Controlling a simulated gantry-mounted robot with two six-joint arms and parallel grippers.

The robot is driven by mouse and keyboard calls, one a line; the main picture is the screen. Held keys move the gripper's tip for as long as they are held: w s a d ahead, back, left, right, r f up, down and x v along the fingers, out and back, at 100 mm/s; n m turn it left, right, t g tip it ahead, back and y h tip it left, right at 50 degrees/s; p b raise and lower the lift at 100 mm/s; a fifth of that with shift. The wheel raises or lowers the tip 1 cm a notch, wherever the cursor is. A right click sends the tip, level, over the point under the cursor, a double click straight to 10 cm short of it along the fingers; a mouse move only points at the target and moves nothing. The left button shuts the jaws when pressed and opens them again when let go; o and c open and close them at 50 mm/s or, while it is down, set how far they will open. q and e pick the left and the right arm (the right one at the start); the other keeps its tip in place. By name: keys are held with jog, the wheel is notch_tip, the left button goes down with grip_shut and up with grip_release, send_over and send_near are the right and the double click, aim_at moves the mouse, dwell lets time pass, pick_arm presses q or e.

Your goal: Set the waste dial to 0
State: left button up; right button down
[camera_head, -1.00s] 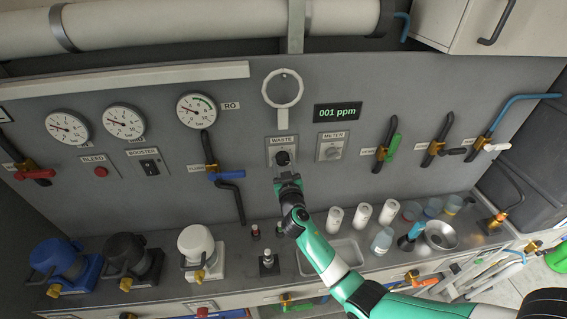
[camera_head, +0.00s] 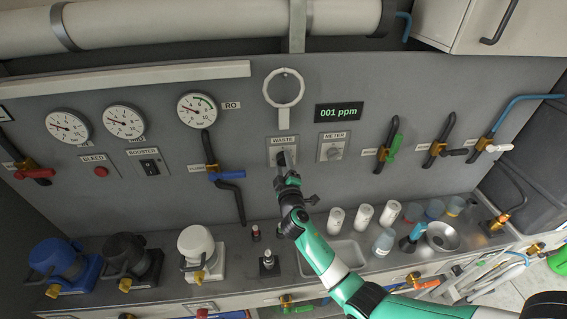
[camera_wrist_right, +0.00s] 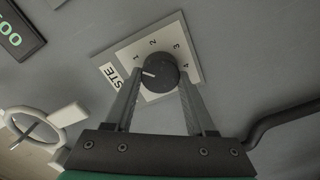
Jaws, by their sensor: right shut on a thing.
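The waste dial (camera_wrist_right: 160,72) is a round black knob on a light plate, with the numerals 1, 2, 3 and 4 visible around it in the right wrist view. Its white mark points left, just below the 1. The 0 is not visible; the left finger covers part of the plate there. My right gripper (camera_wrist_right: 160,92) is shut on the dial, one finger on each side. In the head view my right gripper (camera_head: 283,163) reaches up to the waste plate (camera_head: 274,153) and hides most of the dial. My left gripper is not in view.
The meter dial (camera_head: 333,152) is just right of the waste dial, below a display (camera_head: 338,112) reading 001 ppm. Cups and bottles stand on the counter below.

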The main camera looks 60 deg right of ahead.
jog(key=n, duration=0.4)
jog(key=shift+n+p, duration=0.3)
jog(key=shift+p, duration=0.1)
jog(key=n+p, duration=0.1)
jog(key=n, duration=0.3)
jog(key=shift+f, duration=0.1)
jog(key=shift+n, duration=0.4)
jog(key=shift+c, duration=1.2)
grip_release()
jog(key=shift+a, duration=0.1)
jog(key=shift+s+a, duration=0.25)
jog(key=shift+a, duration=0.05)
jog(key=p+v, duration=0.1)
jog(key=v, duration=0.9)
jog(key=shift+s+a+p, duration=0.2)
jog(key=shift+a+p, duration=0.1)
